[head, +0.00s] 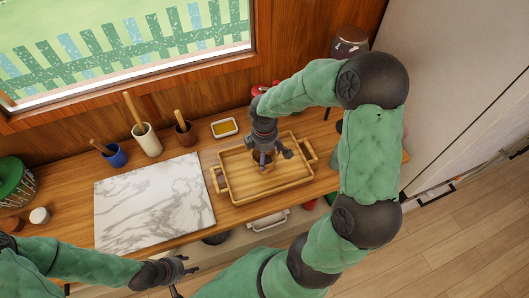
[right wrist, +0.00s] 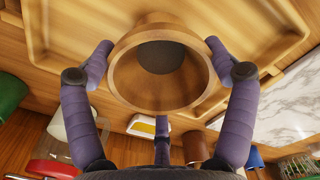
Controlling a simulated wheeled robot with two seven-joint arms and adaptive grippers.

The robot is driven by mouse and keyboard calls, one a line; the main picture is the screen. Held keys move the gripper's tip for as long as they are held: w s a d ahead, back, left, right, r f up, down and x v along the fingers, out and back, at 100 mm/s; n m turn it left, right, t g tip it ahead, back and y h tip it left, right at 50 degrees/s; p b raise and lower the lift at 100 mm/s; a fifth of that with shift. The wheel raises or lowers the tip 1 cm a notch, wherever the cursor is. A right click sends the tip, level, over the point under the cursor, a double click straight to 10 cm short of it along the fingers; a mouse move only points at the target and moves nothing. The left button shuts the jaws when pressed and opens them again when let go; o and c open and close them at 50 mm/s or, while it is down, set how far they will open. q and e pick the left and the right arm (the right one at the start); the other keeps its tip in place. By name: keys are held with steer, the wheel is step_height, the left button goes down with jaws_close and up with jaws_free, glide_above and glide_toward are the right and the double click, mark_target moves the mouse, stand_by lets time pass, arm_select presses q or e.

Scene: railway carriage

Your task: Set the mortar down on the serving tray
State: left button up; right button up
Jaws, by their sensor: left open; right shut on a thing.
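The mortar (right wrist: 162,85), a round wooden bowl with a dark hollow, sits between the fingers of my right gripper (right wrist: 160,52) in the right wrist view. In the head view the right gripper (head: 272,156) is over the wooden serving tray (head: 275,193) and hides most of the mortar (head: 262,161). The tray has raised rims and a handle at each end. The mortar is inside the tray's outline; I cannot tell whether its base touches the tray. My left gripper (head: 182,269) is open and empty near the counter's front edge, below the marble board.
A marble board (head: 150,205) lies left of the tray. Behind stand a blue cup (head: 115,156), a cream crock (head: 147,140), a brown cup (head: 185,132) and a small dish with yellow contents (head: 224,128). A green-lidded basket (head: 14,180) is at far left.

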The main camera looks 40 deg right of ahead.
steer(key=shift+f, duration=0.4)
steer(key=shift+f+b, duration=0.2)
steer(key=shift+b, duration=0.1)
steer(key=o, duration=1.2)
step_height(320, 180, up, 12)
steer(key=shift+r, duration=0.1)
jaws_close()
stand_by(0.4)
